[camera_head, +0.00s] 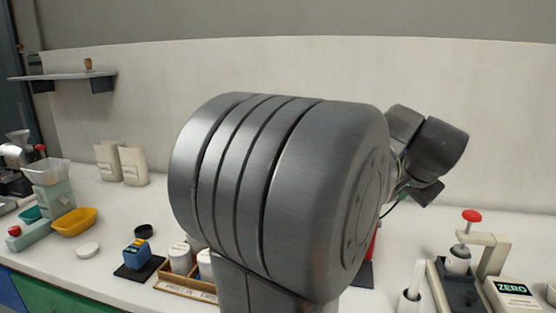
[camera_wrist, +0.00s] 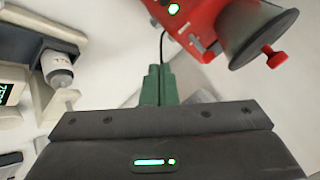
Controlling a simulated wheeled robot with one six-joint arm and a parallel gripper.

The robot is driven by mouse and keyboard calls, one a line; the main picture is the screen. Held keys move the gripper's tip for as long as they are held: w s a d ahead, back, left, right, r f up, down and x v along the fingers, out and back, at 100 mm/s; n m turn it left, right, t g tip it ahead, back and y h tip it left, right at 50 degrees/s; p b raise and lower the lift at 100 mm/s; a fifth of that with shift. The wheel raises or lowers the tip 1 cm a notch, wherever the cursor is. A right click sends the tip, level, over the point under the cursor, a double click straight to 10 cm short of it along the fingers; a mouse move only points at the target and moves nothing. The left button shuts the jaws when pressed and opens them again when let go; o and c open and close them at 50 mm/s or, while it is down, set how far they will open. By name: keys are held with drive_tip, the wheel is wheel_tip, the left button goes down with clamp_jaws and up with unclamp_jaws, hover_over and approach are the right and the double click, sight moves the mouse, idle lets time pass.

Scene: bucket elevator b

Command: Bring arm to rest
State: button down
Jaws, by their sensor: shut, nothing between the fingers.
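My gripper (camera_wrist: 158,85) shows in the wrist view as two green fingers side by side, closed together with nothing between them. The dark gripper body fills the bottom of that view. In the head view, the large grey link of my arm fills the middle, and my dark wrist parts show behind it at the right. My fingertips cannot be made out in the head view. The arm is raised above the white counter (camera_head: 404,236).
In the wrist view, a red machine (camera_wrist: 203,22) with a dark cone is at the upper right, and a white bottle (camera_wrist: 58,72) in a stand is at the left. A red-knobbed press (camera_head: 497,250), blue box (camera_head: 137,254) and yellow bowl (camera_head: 75,222) stand on the counter.

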drive_tip(key=v, duration=0.7)
drive_tip(key=shift+r, duration=0.25)
drive_tip(key=shift+s+a, duration=0.15)
